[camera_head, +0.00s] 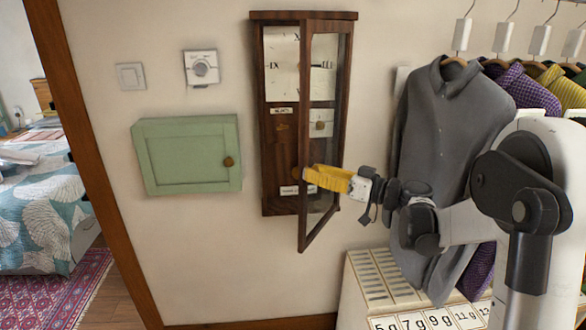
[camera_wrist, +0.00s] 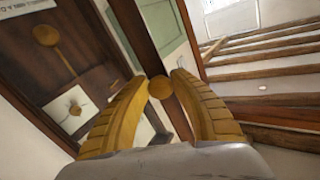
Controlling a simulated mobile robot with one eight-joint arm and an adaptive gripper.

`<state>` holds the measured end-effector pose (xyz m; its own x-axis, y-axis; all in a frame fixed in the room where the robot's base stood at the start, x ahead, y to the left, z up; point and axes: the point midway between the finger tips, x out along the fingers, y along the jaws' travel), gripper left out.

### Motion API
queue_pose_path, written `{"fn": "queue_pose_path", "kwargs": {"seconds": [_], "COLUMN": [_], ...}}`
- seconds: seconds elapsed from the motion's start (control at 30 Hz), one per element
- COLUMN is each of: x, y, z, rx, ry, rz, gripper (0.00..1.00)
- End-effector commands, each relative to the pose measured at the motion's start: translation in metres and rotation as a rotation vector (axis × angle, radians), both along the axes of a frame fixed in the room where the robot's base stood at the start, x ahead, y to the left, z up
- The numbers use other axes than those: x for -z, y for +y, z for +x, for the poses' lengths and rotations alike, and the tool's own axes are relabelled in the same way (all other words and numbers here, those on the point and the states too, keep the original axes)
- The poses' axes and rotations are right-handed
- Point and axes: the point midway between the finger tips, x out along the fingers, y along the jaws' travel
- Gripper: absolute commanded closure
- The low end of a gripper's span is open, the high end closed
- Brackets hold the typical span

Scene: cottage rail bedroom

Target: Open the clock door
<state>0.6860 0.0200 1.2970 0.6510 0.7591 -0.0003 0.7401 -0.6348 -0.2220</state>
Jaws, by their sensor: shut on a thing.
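The wall clock (camera_head: 281,15) is a tall dark wood case with a white dial (camera_head: 281,62). Its glazed door (camera_head: 304,215) stands partly open, hinged on the right, with its left edge swung out from the case. My yellow gripper (camera_head: 308,175) is at that free edge, reaching in from the right. In the wrist view my gripper's fingers (camera_wrist: 161,78) are shut on a round brass knob (camera_wrist: 160,88) on the door frame (camera_wrist: 145,40). The pendulum (camera_wrist: 47,35) shows inside the case. The knob is hidden by the fingers in the head view.
A green wall cabinet (camera_head: 185,160), a thermostat (camera_head: 201,68) and a light switch (camera_head: 130,76) are left of the clock. A grey shirt (camera_head: 440,130) hangs close on the right, near my arm. A labelled drawer unit (camera_head: 375,285) stands below.

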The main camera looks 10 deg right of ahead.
Motion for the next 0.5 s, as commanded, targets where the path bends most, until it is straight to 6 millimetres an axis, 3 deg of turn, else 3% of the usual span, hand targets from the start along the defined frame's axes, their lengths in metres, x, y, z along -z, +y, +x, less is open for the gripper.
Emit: {"fn": "queue_pose_path", "kwargs": {"seconds": [0.2,0.5], "x": [0.000,0.000], "y": [-0.036,-0.059], "z": [-0.019,-0.031], "rx": [-0.137,-0.242], "ry": [0.000,0.000], "rz": [0.000,0.001], "gripper": [1.00,1.00]}}
